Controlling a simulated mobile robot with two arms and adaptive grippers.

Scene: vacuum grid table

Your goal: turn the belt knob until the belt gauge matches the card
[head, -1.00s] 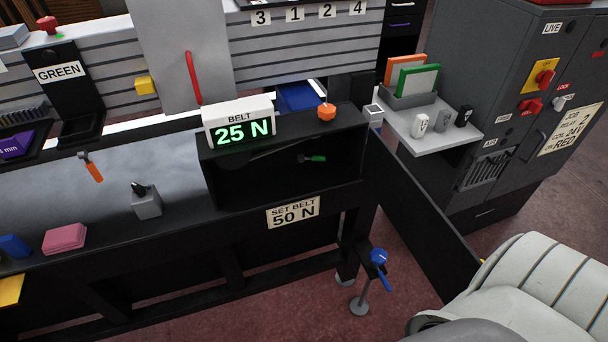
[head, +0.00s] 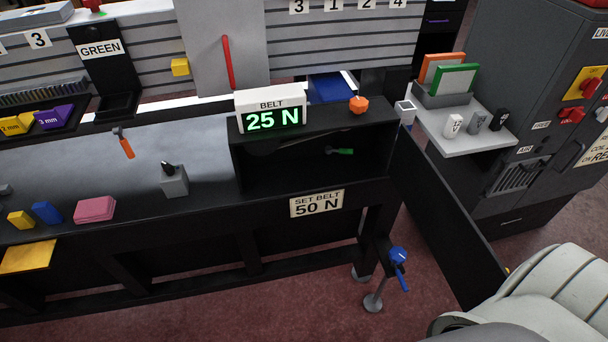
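The belt gauge (head: 272,110) is a white box with a green lit display reading 25 N. It stands on top of an open-fronted black cabinet (head: 240,165). The card (head: 317,203) on the cabinet's front edge reads SET BELT 50 N. An orange faceted knob (head: 358,104) sits on the cabinet top, right of the gauge. A blue handled knob (head: 398,255) is lower, beside the table's right end. Neither knob has a readable label, so I cannot tell which is the belt knob. Neither of my grippers is in view.
A black panel (head: 438,215) stands open at the cabinet's right side. A green-handled tool (head: 341,151) lies inside. A hammer (head: 124,143), a grey block (head: 174,181) and a pink block (head: 95,209) are on the table. A white shelf (head: 468,138) juts out at right.

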